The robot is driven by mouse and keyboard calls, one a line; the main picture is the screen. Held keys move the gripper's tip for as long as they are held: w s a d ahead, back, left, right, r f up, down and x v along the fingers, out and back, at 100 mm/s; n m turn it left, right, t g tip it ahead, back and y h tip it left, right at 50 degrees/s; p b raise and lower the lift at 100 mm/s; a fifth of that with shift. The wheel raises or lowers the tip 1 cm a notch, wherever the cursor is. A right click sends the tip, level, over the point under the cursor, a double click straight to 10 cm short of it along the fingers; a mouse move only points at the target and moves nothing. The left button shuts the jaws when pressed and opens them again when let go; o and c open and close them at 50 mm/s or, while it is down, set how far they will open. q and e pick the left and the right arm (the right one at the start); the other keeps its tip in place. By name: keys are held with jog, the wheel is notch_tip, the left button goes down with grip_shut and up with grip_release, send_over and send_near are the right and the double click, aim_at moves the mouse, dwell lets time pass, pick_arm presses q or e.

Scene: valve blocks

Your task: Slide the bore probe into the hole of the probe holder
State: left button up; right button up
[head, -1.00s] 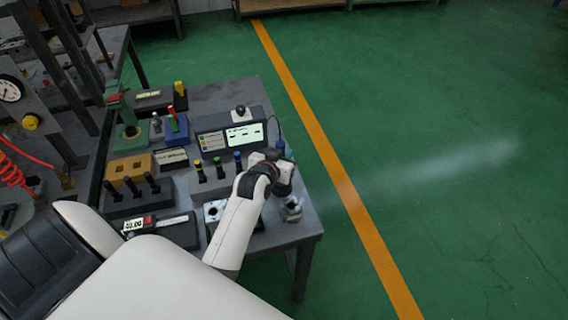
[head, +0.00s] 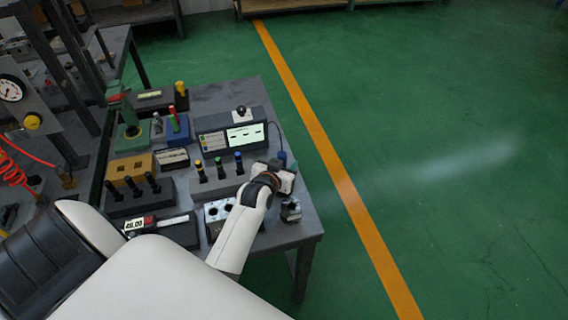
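My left gripper (head: 283,178) is over the right side of the workbench, pointing away from my body. Its fingertips are hidden by the wrist, so I cannot tell whether it is open or shut. A small blue-topped piece (head: 281,156), perhaps the bore probe, shows just beyond the gripper. A cable from the display unit runs down toward it. I cannot tell whether the gripper holds it. The probe holder cannot be told for sure and may be hidden behind the gripper. My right gripper is not in view.
A grey block with several colour-topped pins (head: 219,170) stands left of the gripper. A display unit (head: 230,137) is behind it. Green floor lies right of the bench.

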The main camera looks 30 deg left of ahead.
pick_arm(q)
jog(key=shift+r, duration=0.25)
jog(key=v, duration=1.2)
jog(key=shift+b, duration=0.45)
